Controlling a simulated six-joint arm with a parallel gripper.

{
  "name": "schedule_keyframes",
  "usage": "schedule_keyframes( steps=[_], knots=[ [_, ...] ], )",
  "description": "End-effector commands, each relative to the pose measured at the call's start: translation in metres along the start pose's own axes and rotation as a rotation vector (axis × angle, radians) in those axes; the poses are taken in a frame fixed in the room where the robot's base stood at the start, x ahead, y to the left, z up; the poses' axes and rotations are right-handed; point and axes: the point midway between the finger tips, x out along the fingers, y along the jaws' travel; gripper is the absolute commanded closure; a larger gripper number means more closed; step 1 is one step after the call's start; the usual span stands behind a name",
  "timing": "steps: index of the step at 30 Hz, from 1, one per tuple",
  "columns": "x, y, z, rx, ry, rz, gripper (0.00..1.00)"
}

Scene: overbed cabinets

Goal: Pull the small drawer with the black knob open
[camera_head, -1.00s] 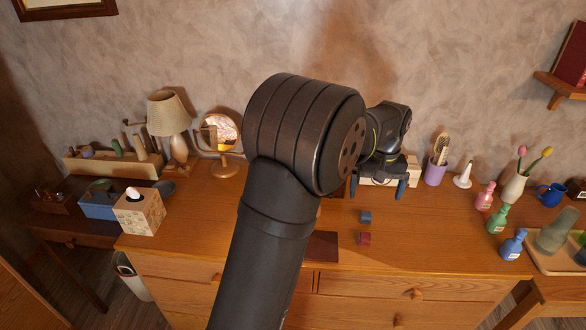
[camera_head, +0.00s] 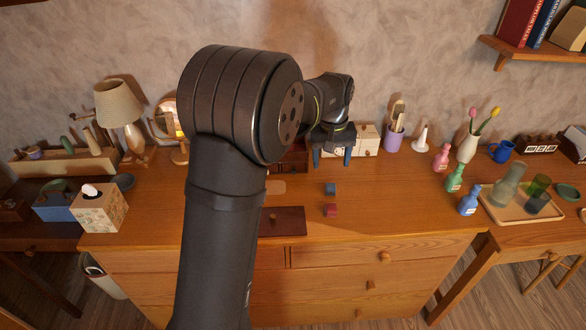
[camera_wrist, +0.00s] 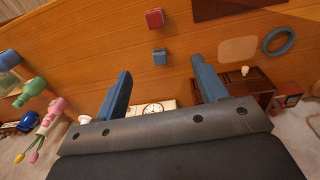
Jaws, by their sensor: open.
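My gripper (camera_head: 332,157) is open and empty, pointing down over the back of the dresser, with its blue fingers apart. It also shows in the wrist view (camera_wrist: 160,68). A small cream drawer unit (camera_head: 366,140) stands behind it against the wall, partly hidden by my gripper. A pale face with dark marks (camera_wrist: 154,107) shows between the fingers in the wrist view. A small dark brown cabinet (camera_head: 292,157) stands just left of it; in the wrist view this cabinet (camera_wrist: 250,84) has a pale knob. I cannot make out a black knob clearly.
A blue cube (camera_head: 330,189) and a red cube (camera_head: 330,210) lie in front of my gripper. A dark flat panel (camera_head: 283,221) lies near the front edge. A purple cup (camera_head: 394,138) and bottles stand to the right. The dresser's front right is clear.

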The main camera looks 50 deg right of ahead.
Motion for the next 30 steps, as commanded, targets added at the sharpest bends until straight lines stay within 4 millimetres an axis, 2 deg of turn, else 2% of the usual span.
schedule_keyframes(
  steps=[1, 3, 4, 9, 12, 15, 20, 30],
  knots=[
    [0.002, -0.017, -0.011, -0.011, 0.029, 0.030, 0.45],
    [0.004, -0.041, -0.028, -0.016, 0.089, 0.079, 0.59],
    [0.004, -0.051, -0.035, -0.019, 0.118, 0.097, 0.62],
    [0.004, -0.106, -0.067, -0.036, 0.275, 0.163, 0.62],
    [0.002, -0.126, -0.077, -0.041, 0.332, 0.175, 0.62],
    [0.004, -0.133, -0.081, -0.043, 0.355, 0.177, 0.62],
    [0.022, -0.129, -0.088, -0.042, 0.354, 0.177, 0.62],
    [0.083, -0.118, -0.111, -0.042, 0.355, 0.177, 0.62]
  ],
)
